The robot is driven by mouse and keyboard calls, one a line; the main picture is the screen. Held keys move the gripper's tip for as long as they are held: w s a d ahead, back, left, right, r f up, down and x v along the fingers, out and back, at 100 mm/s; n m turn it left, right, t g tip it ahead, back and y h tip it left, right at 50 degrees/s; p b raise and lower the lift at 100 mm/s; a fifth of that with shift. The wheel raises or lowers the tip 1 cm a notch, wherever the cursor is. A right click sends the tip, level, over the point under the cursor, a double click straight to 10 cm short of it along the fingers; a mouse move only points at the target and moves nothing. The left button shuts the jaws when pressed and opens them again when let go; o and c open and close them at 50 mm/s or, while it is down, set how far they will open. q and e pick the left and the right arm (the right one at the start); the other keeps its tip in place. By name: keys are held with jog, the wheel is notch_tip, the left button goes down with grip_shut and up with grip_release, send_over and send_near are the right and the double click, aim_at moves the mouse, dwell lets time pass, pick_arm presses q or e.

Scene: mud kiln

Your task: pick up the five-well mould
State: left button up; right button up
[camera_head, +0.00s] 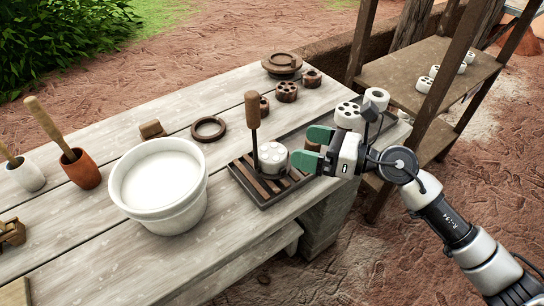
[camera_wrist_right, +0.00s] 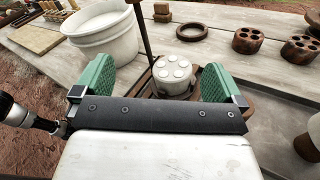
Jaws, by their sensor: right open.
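A round, whitish mould (camera_head: 273,157) stands upright on the dark slatted tray (camera_head: 262,200), with several pale round marks on its top. In the right wrist view the same mould (camera_wrist_right: 173,75) shows between and beyond my two green fingertips. My right gripper (camera_head: 311,149) is open and empty, just to the right of this mould, its fingers pointing at it. A gap shows between fingers and mould. Another pale mould with dark wells (camera_head: 348,116) stands behind the gripper, partly hidden. I cannot tell for certain which one is the five-well mould. My left gripper is out of view.
A wooden-handled tool (camera_head: 252,112) stands upright close to the pale mould's left. A large white bucket (camera_head: 160,190) stands left of the tray. A brown ring (camera_head: 208,129) and brown moulds (camera_head: 286,92) lie behind. A shelf (camera_head: 420,75) stands at the right.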

aim_at(278, 153)
jog(key=w+f+n+h, duration=0.1)
jog(key=w+a+f+n+g+h, duration=0.1)
jog(key=f, duration=0.1)
jog(key=a+f+n+h, duration=0.1)
jog(key=f, duration=0.1)
jog(key=shift+w+a+g+p, duration=0.15)
jog(key=shift+w+g+p, duration=0.2)
jog(key=shift+w+g, duration=0.05)
jog(key=p+x, duration=0.1)
jog(key=x, duration=0.4)
jog(key=shift+a, duration=0.25)
jog(key=c, duration=1.1)
